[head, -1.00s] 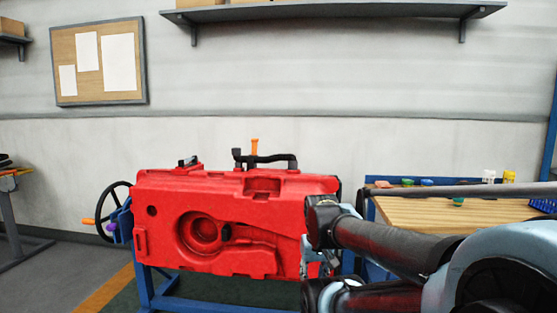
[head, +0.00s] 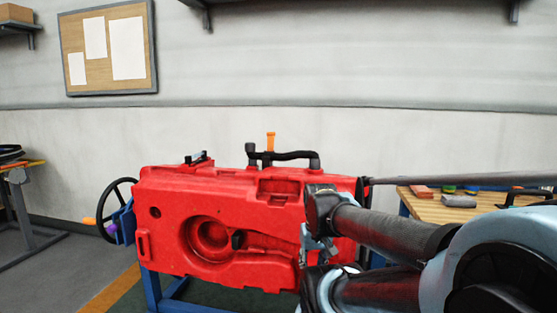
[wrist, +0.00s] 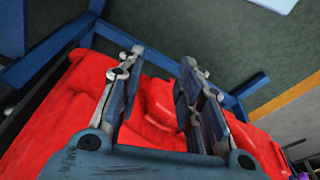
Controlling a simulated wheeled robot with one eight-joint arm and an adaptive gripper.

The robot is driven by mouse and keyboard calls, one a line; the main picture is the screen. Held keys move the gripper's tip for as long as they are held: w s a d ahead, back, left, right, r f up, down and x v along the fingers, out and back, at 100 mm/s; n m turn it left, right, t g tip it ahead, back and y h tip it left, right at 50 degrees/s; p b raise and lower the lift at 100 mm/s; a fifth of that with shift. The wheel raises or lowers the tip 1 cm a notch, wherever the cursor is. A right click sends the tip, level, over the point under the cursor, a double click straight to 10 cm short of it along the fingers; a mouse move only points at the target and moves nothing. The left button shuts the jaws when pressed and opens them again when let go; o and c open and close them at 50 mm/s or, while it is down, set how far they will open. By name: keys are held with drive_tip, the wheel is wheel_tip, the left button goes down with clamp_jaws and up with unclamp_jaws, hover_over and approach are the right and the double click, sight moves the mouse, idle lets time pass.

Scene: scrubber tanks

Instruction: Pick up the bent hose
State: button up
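A black bent hose (head: 285,155) lies along the top of the red tank (head: 180,215), its right end turned down to the tank top. An upright black fitting stands at its left end. My gripper (wrist: 162,57) is open and empty in the wrist view, its two fingers apart over the red tank's surface. In the head view my gripper (head: 316,250) hangs by the tank's right front, below and right of the hose, not touching it. My arm hides part of the tank's right end. The hose cannot be made out in the wrist view.
An orange-topped piece (head: 270,141) stands up behind the hose. A black handwheel (head: 117,208) is at the tank's left. A blue frame (head: 150,290) carries the tank. A wooden bench (head: 430,209) with small items stands at right. The space above the tank is clear.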

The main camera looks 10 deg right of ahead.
drive_tip(key=o, duration=0.4)
drive_tip(key=shift+r, duration=0.1)
drive_tip(key=shift+o, duration=0.6)
drive_tip(key=r, duration=0.2)
drive_tip(key=shift+w+a+r+m, duration=0.1)
drive_tip(key=shift+w+r+m, duration=0.1)
drive_tip(key=shift+r+m, duration=0.2)
wheel_tip(320, 180, up, 36)
drive_tip(key=m+y, duration=0.4)
drive_tip(key=m, duration=1.6)
hover_over(290, 156)
drive_tip(key=s+d, duration=0.2)
drive_tip(key=d, duration=0.4)
drive_tip(key=shift+t, duration=0.3)
drive_tip(key=x, duration=1.6)
drive_tip(key=shift+a+f, duration=0.1)
drive_tip(key=shift+f, duration=0.1)
